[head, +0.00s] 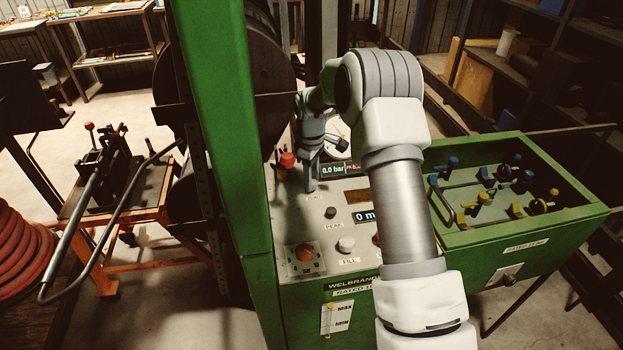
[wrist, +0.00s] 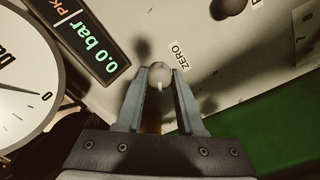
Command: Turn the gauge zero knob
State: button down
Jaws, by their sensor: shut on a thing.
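The gauge zero knob (wrist: 157,72) is a small, pale grey, round knob with a white mark, beside the "ZERO" label on the panel. My gripper (wrist: 160,80) has its two fingertips on either side of the knob and is shut on it. In the head view my gripper (head: 311,184) points down at the upper left of the panel, and its fingers hide the knob there. The gauge dial (wrist: 22,92) shows at the left of the wrist view, its needle near the 0 mark. The pressure display (wrist: 92,50) reads 0.0 bar.
A red-topped lever (head: 287,160) stands just left of my gripper, near the green post (head: 226,130). A green tray (head: 560,222) of fittings is at right.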

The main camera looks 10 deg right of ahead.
jog(key=c, duration=0.5)
grip_release()
jog(key=r, duration=1.7)
jog(key=shift+s+a+r, duration=0.15)
jog(key=shift+s+r, duration=0.05)
